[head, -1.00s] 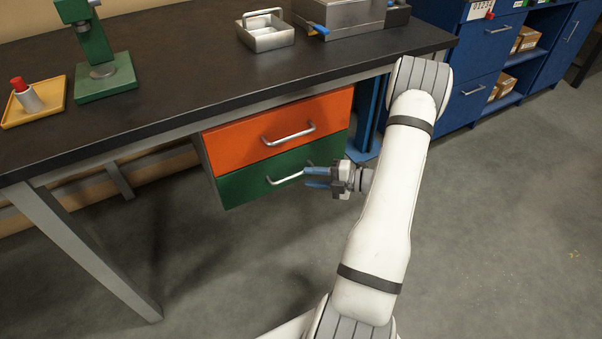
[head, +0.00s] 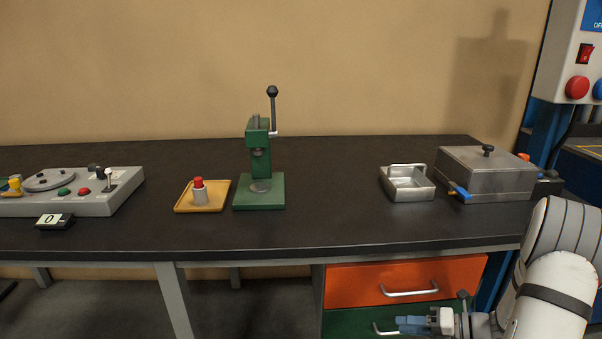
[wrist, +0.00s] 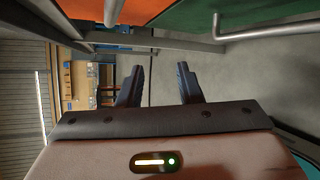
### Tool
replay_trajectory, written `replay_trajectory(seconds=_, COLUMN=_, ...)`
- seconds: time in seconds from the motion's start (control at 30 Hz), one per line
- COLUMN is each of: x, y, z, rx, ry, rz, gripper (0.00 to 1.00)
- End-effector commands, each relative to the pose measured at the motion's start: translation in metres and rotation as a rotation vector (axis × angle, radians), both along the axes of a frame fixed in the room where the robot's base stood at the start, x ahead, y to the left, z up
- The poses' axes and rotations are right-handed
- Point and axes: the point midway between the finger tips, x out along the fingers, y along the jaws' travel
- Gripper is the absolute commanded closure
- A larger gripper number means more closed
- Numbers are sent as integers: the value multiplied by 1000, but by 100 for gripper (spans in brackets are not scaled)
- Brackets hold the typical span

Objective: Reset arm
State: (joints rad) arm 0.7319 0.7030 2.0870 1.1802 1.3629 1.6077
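My gripper (head: 404,325) is at the bottom of the head view, in front of the green drawer (head: 350,322) and near its handle. My white arm comes in from the right edge. In the wrist view, the two dark fingers of my gripper (wrist: 160,88) stand apart with nothing between them. The green drawer (wrist: 255,14) and its handle (wrist: 262,36) show at the upper right there, apart from the fingers. The orange drawer (head: 400,275) is above the green one, and both look closed.
A panel with a red button (head: 577,87) stands at the right.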

Motion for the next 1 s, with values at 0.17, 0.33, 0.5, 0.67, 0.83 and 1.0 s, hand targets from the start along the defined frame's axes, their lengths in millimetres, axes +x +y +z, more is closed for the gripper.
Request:
replay_trajectory(seconds=0.17, x=-29, y=58, z=94, rx=-311, ry=-296, rz=412, gripper=68)
replay_trajectory(seconds=0.33, x=-64, y=95, z=157, rx=-552, ry=-603, rz=822, gripper=68)
replay_trajectory(seconds=0.5, x=-100, y=117, z=216, rx=-747, ry=-925, rz=1253, gripper=68)
replay_trajectory(seconds=0.67, x=-130, y=126, z=269, rx=-887, ry=-1233, rz=1676, gripper=68)
replay_trajectory(seconds=0.83, x=-155, y=128, z=321, rx=-981, ry=-1535, rz=2135, gripper=68)
replay_trajectory(seconds=1.0, x=-169, y=126, z=355, rx=978, ry=1675, rz=-2406, gripper=68)
